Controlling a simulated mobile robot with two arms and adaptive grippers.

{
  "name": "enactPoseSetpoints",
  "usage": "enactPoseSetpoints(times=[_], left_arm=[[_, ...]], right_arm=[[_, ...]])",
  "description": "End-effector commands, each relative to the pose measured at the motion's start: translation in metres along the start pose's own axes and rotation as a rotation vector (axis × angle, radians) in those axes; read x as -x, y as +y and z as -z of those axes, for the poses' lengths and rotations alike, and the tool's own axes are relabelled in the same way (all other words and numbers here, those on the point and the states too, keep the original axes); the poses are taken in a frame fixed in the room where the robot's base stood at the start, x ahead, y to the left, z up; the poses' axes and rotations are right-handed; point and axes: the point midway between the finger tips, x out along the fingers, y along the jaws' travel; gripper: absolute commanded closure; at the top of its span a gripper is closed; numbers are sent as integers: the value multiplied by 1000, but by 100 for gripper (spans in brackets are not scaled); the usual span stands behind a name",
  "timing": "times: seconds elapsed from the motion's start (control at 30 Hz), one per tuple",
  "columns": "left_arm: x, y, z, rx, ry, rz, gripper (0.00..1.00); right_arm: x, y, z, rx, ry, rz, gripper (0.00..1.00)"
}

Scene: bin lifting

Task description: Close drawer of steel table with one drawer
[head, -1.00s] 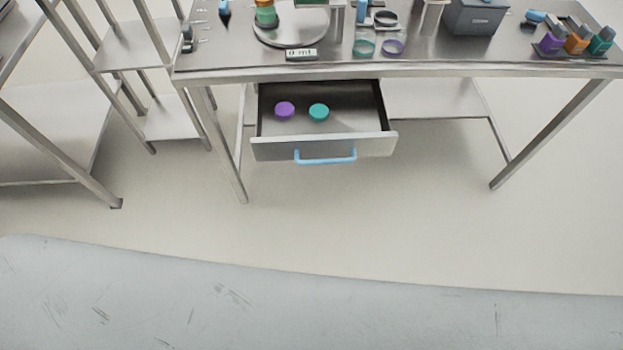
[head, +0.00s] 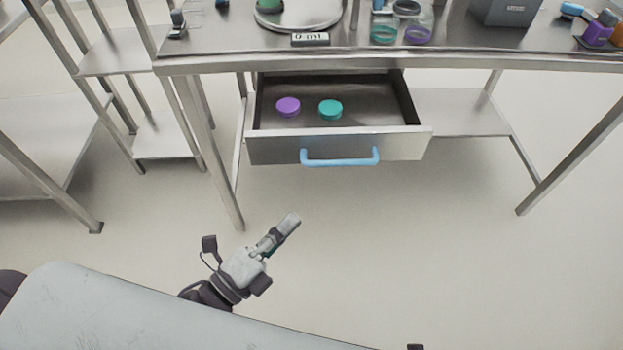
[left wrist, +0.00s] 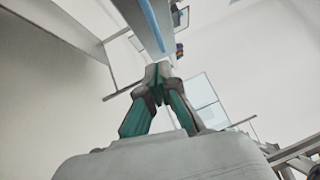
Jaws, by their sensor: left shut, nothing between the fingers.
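The steel table (head: 400,62) stands ahead with its single drawer (head: 270,149) pulled open below the top. The drawer has a light blue handle (head: 340,162) on its front. A purple disc (head: 288,105) and a teal disc (head: 330,108) lie inside it. My left gripper (head: 291,220) is shut and empty, below and in front of the drawer, apart from the handle. In the left wrist view the shut fingers (left wrist: 157,75) point toward a blue bar, likely the handle (left wrist: 151,24). My right gripper is not in view.
On the tabletop are a round plate (head: 300,22), a small display (head: 310,39), glass containers (head: 384,30) and a grey box (head: 505,10). A steel shelf rack (head: 165,140) stands at the left. The floor before the drawer is clear.

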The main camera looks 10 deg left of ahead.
Motion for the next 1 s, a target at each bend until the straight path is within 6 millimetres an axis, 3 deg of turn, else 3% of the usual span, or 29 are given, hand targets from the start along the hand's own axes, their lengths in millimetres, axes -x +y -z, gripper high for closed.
enactPoseSetpoints(times=[0.2, 0.3, 0.4, 0.6, 1.0], left_arm=[[-50, -3, -1, -1, 1, 4, 100], [-70, -2, -1, -2, 0, 2, 100], [-79, -1, -14, -4, 1, -1, 100], [-91, 1, -26, 1, 0, -2, 100], [-93, 1, -29, 2, -1, -2, 100]], right_arm=[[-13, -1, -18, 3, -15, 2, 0], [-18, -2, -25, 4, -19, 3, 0], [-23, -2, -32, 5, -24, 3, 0], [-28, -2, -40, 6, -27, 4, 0], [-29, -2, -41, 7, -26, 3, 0]])
